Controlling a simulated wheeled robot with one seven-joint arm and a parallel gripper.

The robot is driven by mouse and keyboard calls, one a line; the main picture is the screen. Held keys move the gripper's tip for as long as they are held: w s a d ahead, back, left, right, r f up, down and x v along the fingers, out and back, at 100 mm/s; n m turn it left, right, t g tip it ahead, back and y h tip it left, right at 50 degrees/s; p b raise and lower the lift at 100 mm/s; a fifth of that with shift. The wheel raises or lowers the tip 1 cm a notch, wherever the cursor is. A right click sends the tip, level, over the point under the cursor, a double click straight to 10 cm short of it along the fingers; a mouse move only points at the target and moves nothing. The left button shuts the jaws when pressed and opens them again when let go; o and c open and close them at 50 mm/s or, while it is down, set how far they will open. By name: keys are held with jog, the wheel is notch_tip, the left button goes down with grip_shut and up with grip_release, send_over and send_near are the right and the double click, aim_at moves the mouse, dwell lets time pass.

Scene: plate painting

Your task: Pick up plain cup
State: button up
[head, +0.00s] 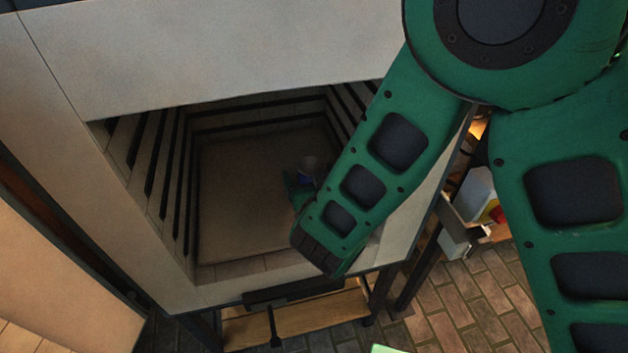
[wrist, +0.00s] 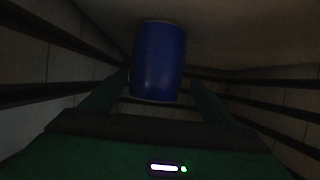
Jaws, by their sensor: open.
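A plain blue cup (wrist: 158,62) stands in the dark kiln-like chamber, in the upper middle of the wrist view. In the head view it is small and dim (head: 306,175), with a greyish top, partly hidden by my arm. My gripper (wrist: 157,88) is open, its two green fingers reaching toward the cup, one on each side of its lower part in the wrist view. I cannot tell whether the fingers touch it. In the head view my gripper (head: 299,186) is mostly hidden behind my green forearm.
The chamber (head: 240,190) is a box with pale walls lined with dark horizontal bars. Its front rim (head: 250,291) and side walls enclose my arm. The chamber floor left of the cup is clear. A shelf with a white container (head: 480,192) stands outside at the right, above brick paving.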

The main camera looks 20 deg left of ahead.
aim_at(309, 167)
jog(key=x, duration=0.2)
jog(key=d+x, duration=0.1)
jog(key=x, duration=0.1)
jog(key=shift+w+a+f, duration=0.15)
jog(key=shift+w+f, duration=0.05)
jog(key=shift+w, duration=0.2)
jog(key=shift+w+a+f, duration=0.2)
jog(key=shift+w+a, duration=0.15)
jog(key=shift+w, duration=0.05)
jog(key=c, duration=1.3)
jog(key=shift+r, duration=0.1)
